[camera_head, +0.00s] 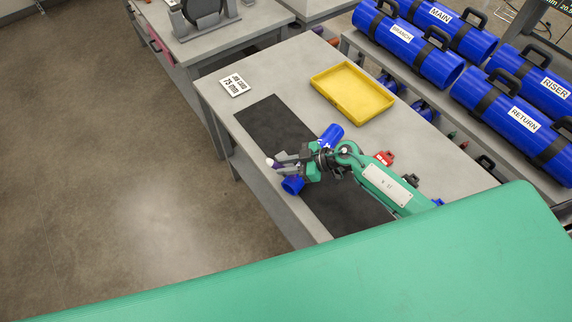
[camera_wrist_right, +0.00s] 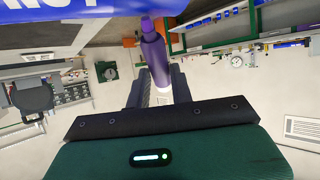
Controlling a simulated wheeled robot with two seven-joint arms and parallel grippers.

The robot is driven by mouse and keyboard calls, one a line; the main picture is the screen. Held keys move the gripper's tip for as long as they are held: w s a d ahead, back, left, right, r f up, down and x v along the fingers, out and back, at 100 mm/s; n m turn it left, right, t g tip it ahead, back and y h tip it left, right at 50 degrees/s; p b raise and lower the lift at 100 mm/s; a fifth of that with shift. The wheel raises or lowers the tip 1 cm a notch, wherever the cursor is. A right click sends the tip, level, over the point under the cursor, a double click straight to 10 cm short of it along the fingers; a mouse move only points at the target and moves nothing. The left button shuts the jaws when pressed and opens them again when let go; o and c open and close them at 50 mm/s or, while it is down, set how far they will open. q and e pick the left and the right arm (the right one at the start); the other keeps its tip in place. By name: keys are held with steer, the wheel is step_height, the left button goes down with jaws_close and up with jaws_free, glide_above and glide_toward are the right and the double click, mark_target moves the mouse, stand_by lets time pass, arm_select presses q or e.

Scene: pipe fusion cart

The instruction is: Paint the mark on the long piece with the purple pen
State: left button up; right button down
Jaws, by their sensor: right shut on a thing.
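My right gripper (camera_head: 279,161) is shut on the purple pen (camera_wrist_right: 154,58), which shows between its fingers in the right wrist view. In the head view only a small pale and purple bit of the pen (camera_head: 270,163) shows at the fingertips. A blue pipe, seemingly the long piece (camera_head: 331,135), lies on the dark mat; its near end (camera_head: 292,185) shows below the gripper, and its middle is hidden by the gripper. Blue surface with white lettering (camera_wrist_right: 40,32) fills the top left of the wrist view, close to the pen's upper end. I cannot tell whether they touch. The mark is not visible.
The dark mat (camera_head: 262,122) lies on the grey table. A yellow tray (camera_head: 352,91) and a white job card reading 75 mm (camera_head: 235,85) lie farther back. A red object (camera_head: 384,158) sits right of my arm.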

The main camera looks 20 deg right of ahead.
steer(key=shift+s+a+p, duration=0.3)
steer(key=shift+a+p, duration=0.05)
steer(key=shift+p, duration=0.2)
steer(key=shift+s+a, duration=0.35)
steer(key=shift+a, duration=0.1)
steer(key=shift+w+d, duration=0.15)
steer(key=shift+w+d, duration=0.2)
steer(key=shift+d, duration=0.1)
steer(key=shift+w+d, duration=0.3)
steer(key=shift+d, duration=0.05)
steer(key=shift+s+a, duration=0.1)
stand_by(0.3)
steer(key=shift+s+a, duration=0.2)
steer(key=shift+a, duration=0.1)
steer(key=shift+s+a, duration=0.2)
steer(key=shift+s+a, duration=0.15)
steer(key=shift+a, duration=0.05)
